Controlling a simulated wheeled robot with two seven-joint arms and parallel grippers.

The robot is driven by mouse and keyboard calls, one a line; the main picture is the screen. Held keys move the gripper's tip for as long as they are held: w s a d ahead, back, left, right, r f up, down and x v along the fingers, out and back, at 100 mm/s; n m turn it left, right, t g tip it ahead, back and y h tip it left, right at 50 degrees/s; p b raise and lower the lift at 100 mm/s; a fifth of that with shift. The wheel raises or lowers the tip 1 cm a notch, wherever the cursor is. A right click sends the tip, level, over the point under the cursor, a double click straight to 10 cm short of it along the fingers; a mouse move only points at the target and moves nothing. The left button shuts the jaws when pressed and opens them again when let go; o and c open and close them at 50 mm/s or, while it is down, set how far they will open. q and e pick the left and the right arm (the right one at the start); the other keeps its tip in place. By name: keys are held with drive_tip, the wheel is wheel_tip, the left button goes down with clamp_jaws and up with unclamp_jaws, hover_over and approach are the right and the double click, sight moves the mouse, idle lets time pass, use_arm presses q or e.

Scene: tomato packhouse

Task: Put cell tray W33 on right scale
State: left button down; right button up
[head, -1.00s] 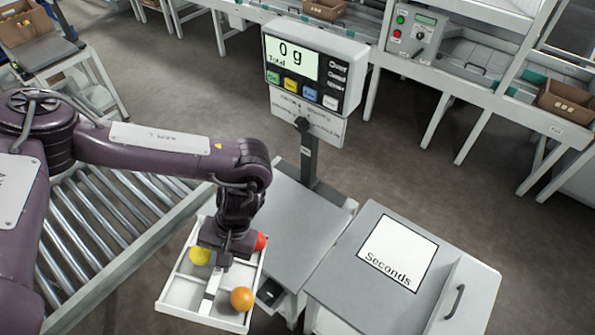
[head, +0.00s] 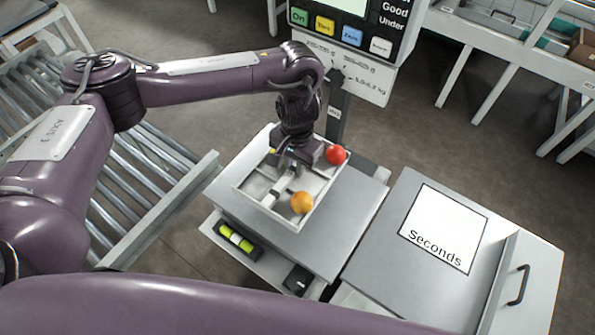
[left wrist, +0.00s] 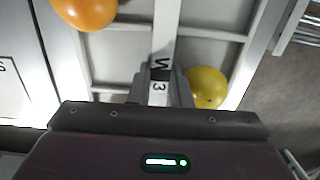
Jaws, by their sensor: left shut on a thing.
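Cell tray W33 (head: 262,208) is a shallow white divided tray with a central strip handle. My left gripper (head: 286,178) is shut on that handle; the left wrist view shows the fingers (left wrist: 161,88) around it and part of the label. A red tomato (head: 336,155) and an orange one (head: 302,202) lie in the tray. A yellow tomato (left wrist: 208,87) shows in the left wrist view. The tray is over the grey plate of the scale (head: 350,214); I cannot tell whether it touches. My right gripper is out of view.
The scale's display head (head: 345,30) stands on a post behind the plate, close to my left wrist. A roller conveyor (head: 150,170) is at left. A grey-topped stand with a "Seconds" card (head: 443,225) is at right. A purple arm link of mine crosses the bottom.

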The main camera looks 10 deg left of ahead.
sight(297, 180)
use_arm(q)
drive_tip(key=shift+w+d+f+h+b, duration=0.2)
drive_tip(key=shift+w+f+h+b, duration=0.1)
drive_tip(key=shift+w+f, duration=0.3)
drive_tip(key=shift+w, duration=0.15)
drive_tip(key=shift+f+b, duration=0.65)
drive_tip(key=shift+b, duration=0.2)
drive_tip(key=shift+f+b, duration=0.75)
drive_tip(key=shift+b, duration=0.15)
drive_tip(key=shift+f+b, duration=0.6)
drive_tip(key=shift+b, duration=0.1)
drive_tip(key=shift+f+b, duration=0.85)
drive_tip(key=shift+b, duration=0.15)
drive_tip(key=shift+f+b, duration=0.35)
drive_tip(key=shift+f, duration=0.8)
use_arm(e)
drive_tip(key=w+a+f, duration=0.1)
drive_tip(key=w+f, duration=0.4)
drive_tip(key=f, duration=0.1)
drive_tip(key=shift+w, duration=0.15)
use_arm(q)
drive_tip(key=shift+f, duration=0.2)
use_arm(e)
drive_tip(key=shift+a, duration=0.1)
use_arm(q)
drive_tip(key=c, duration=1.3)
unclamp_jaws()
